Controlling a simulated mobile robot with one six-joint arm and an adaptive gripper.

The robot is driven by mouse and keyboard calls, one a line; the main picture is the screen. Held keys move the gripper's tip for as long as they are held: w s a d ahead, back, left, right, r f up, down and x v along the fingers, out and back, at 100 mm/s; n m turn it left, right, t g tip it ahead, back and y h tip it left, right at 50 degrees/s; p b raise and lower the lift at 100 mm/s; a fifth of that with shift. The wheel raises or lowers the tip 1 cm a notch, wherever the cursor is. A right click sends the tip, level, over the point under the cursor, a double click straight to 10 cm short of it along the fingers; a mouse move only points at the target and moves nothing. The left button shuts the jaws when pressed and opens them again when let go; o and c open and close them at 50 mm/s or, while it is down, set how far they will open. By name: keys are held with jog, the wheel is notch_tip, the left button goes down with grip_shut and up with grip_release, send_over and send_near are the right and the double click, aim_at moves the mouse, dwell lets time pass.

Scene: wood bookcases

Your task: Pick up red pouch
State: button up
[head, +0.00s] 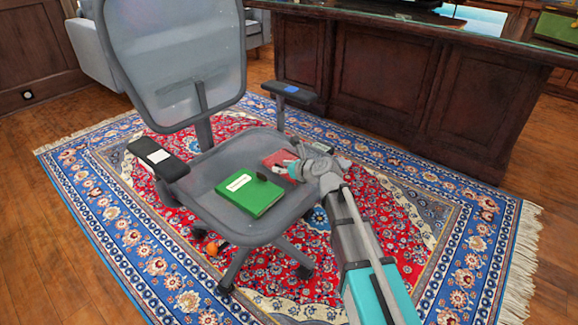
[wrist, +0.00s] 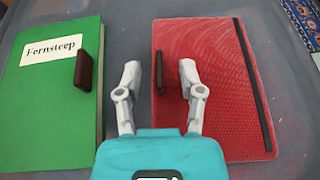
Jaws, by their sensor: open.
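The red pouch (wrist: 228,85) lies flat on the grey chair seat, with a dark strip along its right side in the wrist view. In the head view the red pouch (head: 279,158) shows at the seat's right rear, partly hidden by my gripper (head: 290,168). In the wrist view my gripper (wrist: 158,78) is open, with its fingers over the pouch's left edge. A small dark brown block (wrist: 159,73) appears between the fingertips, at the pouch's left edge. I cannot tell whether the fingers touch anything.
A green book (wrist: 50,100) labelled "Fernsteep" lies left of the pouch, with another small dark brown block (wrist: 83,70) on it. The chair has armrests (head: 158,158) and a tall backrest (head: 175,60). A dark wood desk (head: 390,80) stands behind. A small orange ball (head: 212,248) is under the chair.

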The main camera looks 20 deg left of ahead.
grip_shut()
jog(key=shift+r, duration=0.1)
dwell(0.4)
notch_tip(320, 180, up, 2)
jog(key=p, duration=0.2)
jog(key=shift+r+p, duration=0.25)
jog(key=shift+p, duration=0.1)
jog(key=s+d+r+p, duration=0.8)
jog(key=s+r+p, duration=0.2)
jog(key=s, duration=0.1)
jog(key=shift+s+r, duration=0.15)
jog(key=shift+s, duration=0.05)
jog(key=shift+d, duration=0.1)
